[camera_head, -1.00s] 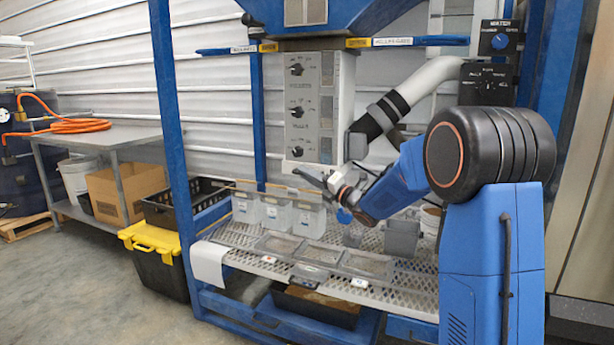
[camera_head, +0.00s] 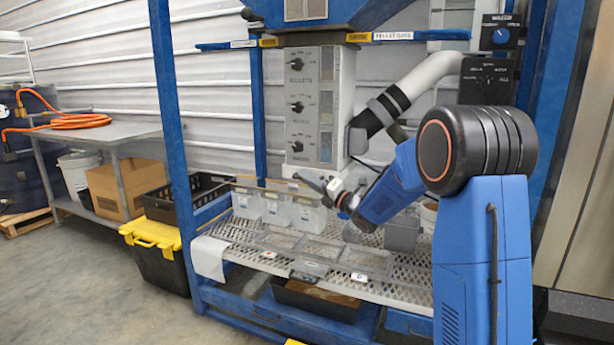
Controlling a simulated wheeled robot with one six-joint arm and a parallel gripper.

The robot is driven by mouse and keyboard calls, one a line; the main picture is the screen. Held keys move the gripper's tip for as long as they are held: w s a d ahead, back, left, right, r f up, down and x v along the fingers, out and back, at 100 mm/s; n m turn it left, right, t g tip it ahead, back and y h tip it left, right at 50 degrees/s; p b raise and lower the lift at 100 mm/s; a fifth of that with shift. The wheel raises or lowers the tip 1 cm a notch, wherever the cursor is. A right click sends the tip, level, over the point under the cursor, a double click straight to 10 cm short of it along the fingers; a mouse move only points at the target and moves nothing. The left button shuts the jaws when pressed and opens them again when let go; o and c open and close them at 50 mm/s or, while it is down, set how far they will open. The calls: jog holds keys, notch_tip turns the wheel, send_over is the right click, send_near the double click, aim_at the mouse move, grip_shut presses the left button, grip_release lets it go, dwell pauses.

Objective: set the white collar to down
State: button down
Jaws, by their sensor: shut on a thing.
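My gripper (camera_head: 312,182) is at the end of my blue arm, in front of the lower part of the grey dial panel and above the clear bins. Its dark fingers point left and look closed, but what is between them is too small to make out. A white ring-like part (camera_head: 334,186) shows right behind the fingers; I cannot tell whether it is the white collar or part of my wrist. A white pipe (camera_head: 432,76) with a black sleeve (camera_head: 384,109) and grey bands slants down from the upper right to a grey fitting (camera_head: 357,140), just above my gripper.
The grey panel (camera_head: 312,85) carries three black dials. Clear bins (camera_head: 247,204) and shallow trays (camera_head: 320,251) stand on the mesh shelf (camera_head: 222,232) below. A grey cup (camera_head: 401,235) stands right of them. A blue post (camera_head: 172,110) bounds the left side.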

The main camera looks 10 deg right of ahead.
jog(key=c, duration=2.1)
grip_release()
jog(key=shift+f, duration=0.4)
jog(key=shift+r, duration=0.15)
jog(key=shift+s+d, duration=0.4)
jog(key=shift+s, duration=0.1)
jog(key=v, duration=1.6)
jog(key=shift+s, duration=0.1)
